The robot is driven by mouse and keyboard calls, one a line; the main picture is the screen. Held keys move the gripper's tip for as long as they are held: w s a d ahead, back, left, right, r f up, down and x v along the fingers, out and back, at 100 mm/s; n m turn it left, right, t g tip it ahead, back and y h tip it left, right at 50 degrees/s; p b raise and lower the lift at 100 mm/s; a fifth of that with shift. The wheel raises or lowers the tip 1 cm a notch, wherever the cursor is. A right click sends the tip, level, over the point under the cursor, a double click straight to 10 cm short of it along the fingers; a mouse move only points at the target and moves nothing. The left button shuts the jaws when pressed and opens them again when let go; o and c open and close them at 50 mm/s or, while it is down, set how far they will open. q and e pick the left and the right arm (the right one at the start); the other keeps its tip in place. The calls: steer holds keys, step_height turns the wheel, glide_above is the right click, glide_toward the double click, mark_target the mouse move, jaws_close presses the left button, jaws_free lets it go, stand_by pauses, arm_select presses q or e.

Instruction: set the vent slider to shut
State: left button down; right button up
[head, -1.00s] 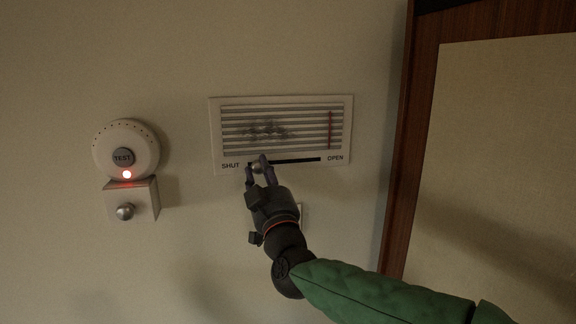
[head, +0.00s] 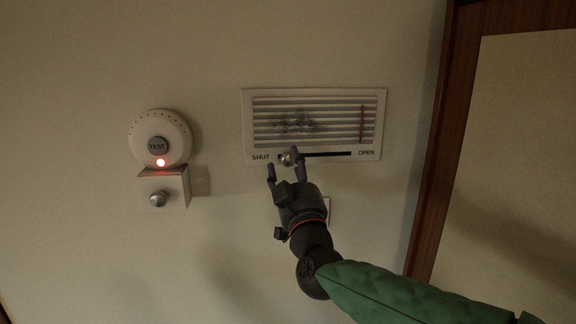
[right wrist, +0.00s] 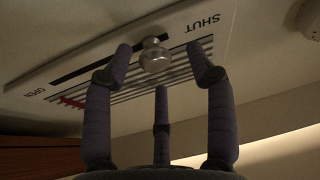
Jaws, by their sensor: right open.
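The vent (head: 314,120) is a white wall plate with grey slats and a slot marked SHUT at its left and OPEN at its right. Its slider knob (head: 288,159), round and metallic, sits at the SHUT end of the slot. The knob also shows in the right wrist view (right wrist: 155,57), close to the fingers. My right gripper (head: 285,167) is open just below the knob, its fingers spread. In the right wrist view, the gripper (right wrist: 162,62) has fingers on both sides of the knob, with gaps visible. My left gripper is not in view.
A round white alarm (head: 160,138) with a TEST button and a lit red light is on the wall to the left. A bracket with a round knob (head: 158,199) is below it. A dark wooden frame (head: 436,160) stands at the right. A white plate is partly hidden behind my right wrist.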

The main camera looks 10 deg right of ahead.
steer(key=v, duration=1.1)
steer(key=shift+a, duration=0.15)
steer(key=w+a+f+g+b, duration=0.1)
steer(key=w+f+g+b, duration=0.25)
steer(key=f, duration=1.05)
steer(key=w+a+f+g+b, duration=0.1)
steer(key=w+f+g+b, duration=0.3)
steer(key=f, duration=1)
step_height(320, 180, down, 27)
steer(key=d+m+g+b, duration=0.1)
steer(key=d+g+b, duration=0.1)
steer(key=g+b, duration=0.15)
steer(key=s+d+f+m+g+b, duration=0.1)
steer(key=s+f+g+b, duration=0.35)
steer(key=f, duration=0.85)
steer(key=s+d+f+m+g+b, duration=0.1)
steer(key=s+f+m+b, duration=0.1)
steer(key=s+f, duration=0.75)
steer(key=s+f+m+g+b, duration=0.1)
steer(key=s+f+g+b, duration=0.1)
steer(key=s+f, duration=0.4)
steer(key=s+f+m+g+y+b, duration=0.1)
steer(key=s+f+g+b, duration=0.1)
steer(key=s+f, duration=0.5)
step_height(320, 180, down, 5)
steer(key=shift+s+d+f+m+g, duration=0.2)
steer(key=shift+m+g, duration=0.1)
steer(key=shift+g, duration=0.35)
